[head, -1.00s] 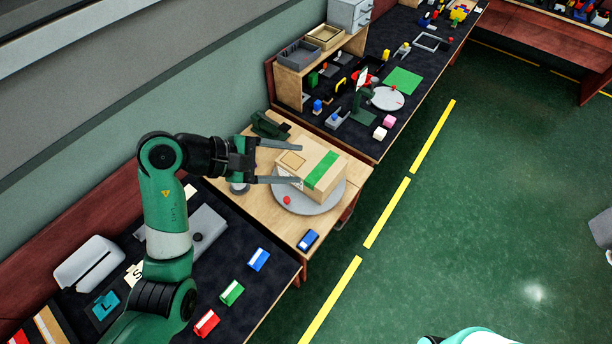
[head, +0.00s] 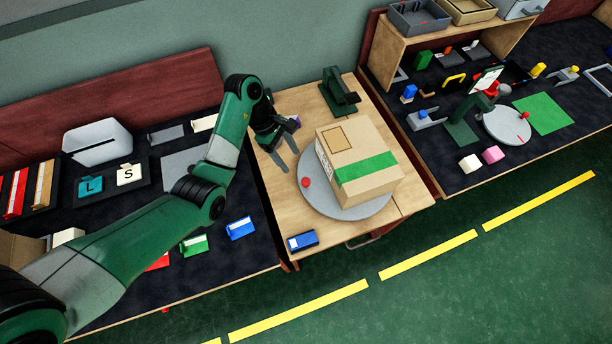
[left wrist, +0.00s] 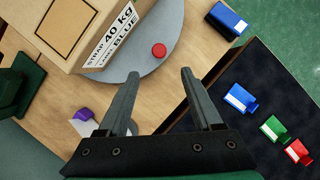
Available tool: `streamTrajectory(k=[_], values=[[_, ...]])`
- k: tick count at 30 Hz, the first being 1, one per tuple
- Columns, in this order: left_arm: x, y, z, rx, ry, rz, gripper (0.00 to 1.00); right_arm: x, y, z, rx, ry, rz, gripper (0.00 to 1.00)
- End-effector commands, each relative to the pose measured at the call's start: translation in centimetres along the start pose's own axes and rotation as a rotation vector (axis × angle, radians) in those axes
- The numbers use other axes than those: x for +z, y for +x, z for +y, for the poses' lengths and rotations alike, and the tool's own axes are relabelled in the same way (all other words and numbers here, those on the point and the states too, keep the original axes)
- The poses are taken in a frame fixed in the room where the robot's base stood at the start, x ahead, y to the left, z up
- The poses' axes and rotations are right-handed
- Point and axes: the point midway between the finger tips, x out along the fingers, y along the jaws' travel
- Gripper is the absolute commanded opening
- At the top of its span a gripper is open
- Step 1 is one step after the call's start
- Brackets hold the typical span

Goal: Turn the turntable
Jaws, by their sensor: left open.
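The turntable (head: 322,204) is a grey disc on a light wooden table, with a red knob (head: 306,182) near its left rim. A cardboard box (head: 345,150) with a green stripe sits on it. The left wrist view shows the disc (left wrist: 166,22), the knob (left wrist: 159,50) and the box (left wrist: 95,45), whose label reads "STRAP 40 kg" and "BLUE". My left gripper (head: 287,145) is open and empty, left of the turntable, fingers angled downward. In the left wrist view its fingertips (left wrist: 161,76) point toward the knob, which lies ahead between them. My right gripper is out of view.
A dark green device (head: 340,95) stands behind the box. A blue item (head: 302,241) lies at the table's front left. A purple object (left wrist: 84,114) is near my left finger. Dark benches with small parts flank the table; bare wood lies left of the disc.

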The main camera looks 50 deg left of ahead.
Motion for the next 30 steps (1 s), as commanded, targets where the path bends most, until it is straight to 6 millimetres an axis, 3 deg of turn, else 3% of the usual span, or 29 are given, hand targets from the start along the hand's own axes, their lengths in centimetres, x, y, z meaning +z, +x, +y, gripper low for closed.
streamTrajectory(k=[5,19,24,30], values=[[0.1,0.8,0.0,-0.001,0.001,-0.001,0.67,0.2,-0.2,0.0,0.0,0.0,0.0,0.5],[0.0,10.2,0.0,-0.001,0.002,0.0,0.67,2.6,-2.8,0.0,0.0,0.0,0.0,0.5],[0.1,11.4,0.0,0.002,0.003,0.0,0.67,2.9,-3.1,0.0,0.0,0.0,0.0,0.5],[0.2,11.5,0.0,0.002,0.002,0.0,0.67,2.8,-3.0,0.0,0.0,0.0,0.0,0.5]])
